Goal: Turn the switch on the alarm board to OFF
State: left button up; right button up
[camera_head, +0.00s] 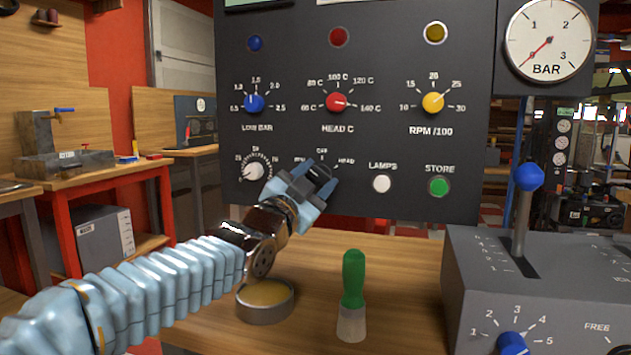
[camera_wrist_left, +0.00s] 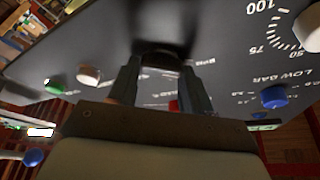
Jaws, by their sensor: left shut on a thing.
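The alarm board (camera_head: 300,120) is a dark upright panel with lamps, coloured knobs and buttons. My left gripper (camera_head: 314,180) is at its lower middle, shut on a black switch knob (camera_wrist_left: 160,52) that shows between the fingers in the left wrist view. In the head view the gripper hides most of this switch. Small labels stand around it; one to the right reads HEAD, and the top one is too small to read surely. The switch's pointing direction is hidden. My right gripper is not in view.
A white LAMPS button (camera_head: 381,184) and green STORE button (camera_head: 439,187) are right of the gripper; a white dial knob (camera_head: 253,171) is left. A round tin (camera_head: 265,301) and green-handled brush (camera_head: 353,290) stand on the bench below. A grey lever box (camera_head: 500,290) is at right.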

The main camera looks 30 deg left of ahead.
pick_arm(q)
jog(key=shift+r+m+h, duration=0.1)
jog(key=shift+m+h, duration=0.3)
jog(key=shift+m, duration=0.6)
jog(key=shift+r+m+g+h+p, duration=0.1)
jog(key=shift+m+g+h+p, duration=0.2)
jog(key=shift+m+p, duration=0.3)
jog(key=m+g+p, duration=0.1)
jog(key=m+p, duration=0.2)
jog(key=m+g+h+p, duration=0.1)
jog(key=m+p, duration=0.2)
jog(key=p, duration=0.1)
jog(key=shift+r+m+h, duration=0.2)
jog(key=shift+m+h, duration=0.1)
jog(key=shift+f+m+g+p, duration=0.25)
jog(key=shift+m+g+p, duration=0.35)
jog(key=shift+m+p, duration=0.55)
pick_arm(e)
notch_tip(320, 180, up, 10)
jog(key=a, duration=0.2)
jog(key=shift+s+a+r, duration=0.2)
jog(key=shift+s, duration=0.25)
pick_arm(q)
jog(key=o, duration=1.1)
jog(key=shift+c, duration=0.2)
